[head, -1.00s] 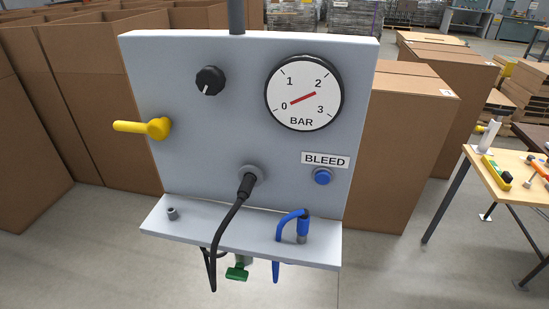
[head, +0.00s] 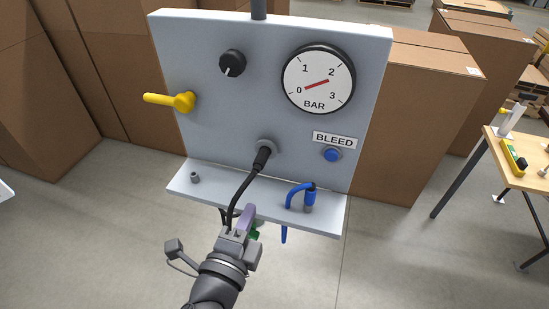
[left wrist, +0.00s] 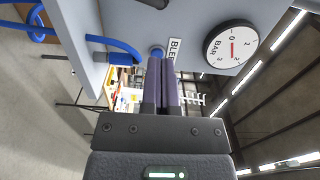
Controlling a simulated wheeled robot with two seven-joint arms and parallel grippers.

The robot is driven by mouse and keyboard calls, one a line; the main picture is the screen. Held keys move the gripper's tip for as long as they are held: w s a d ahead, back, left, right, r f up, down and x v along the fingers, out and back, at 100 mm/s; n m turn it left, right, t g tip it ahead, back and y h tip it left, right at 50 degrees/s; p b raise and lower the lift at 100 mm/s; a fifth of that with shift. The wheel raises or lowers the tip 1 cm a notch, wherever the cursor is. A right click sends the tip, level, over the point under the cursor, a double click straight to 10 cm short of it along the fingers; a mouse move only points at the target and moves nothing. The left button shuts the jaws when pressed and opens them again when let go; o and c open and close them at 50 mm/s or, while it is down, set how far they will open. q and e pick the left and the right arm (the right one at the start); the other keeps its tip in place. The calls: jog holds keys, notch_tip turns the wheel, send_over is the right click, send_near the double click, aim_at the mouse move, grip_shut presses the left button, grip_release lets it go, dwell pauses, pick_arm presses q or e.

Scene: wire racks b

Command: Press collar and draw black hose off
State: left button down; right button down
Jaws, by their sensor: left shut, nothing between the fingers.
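A dark piece at the top edge of the left wrist view is too cropped to name. My right gripper is not in view.
The ledge (head: 270,207) juts out with a small grey fitting (head: 195,177) and a blue hose (head: 298,190). A yellow lever (head: 170,101), black knob (head: 232,63), gauge (head: 318,79) and blue BLEED button (head: 332,155) are on the panel. A workbench (head: 520,165) stands right.

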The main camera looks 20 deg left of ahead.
aim_at(276, 152)
pick_arm(q)
jog(key=w, duration=0.4)
jog(key=w+p, duration=0.1)
jog(key=w, duration=0.9)
jog(key=shift+d, duration=0.25)
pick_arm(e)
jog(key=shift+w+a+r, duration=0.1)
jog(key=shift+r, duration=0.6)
pick_arm(q)
jog(key=shift+w, duration=0.35)
jog(key=shift+w+r, duration=0.15)
jog(key=shift+r, duration=0.15)
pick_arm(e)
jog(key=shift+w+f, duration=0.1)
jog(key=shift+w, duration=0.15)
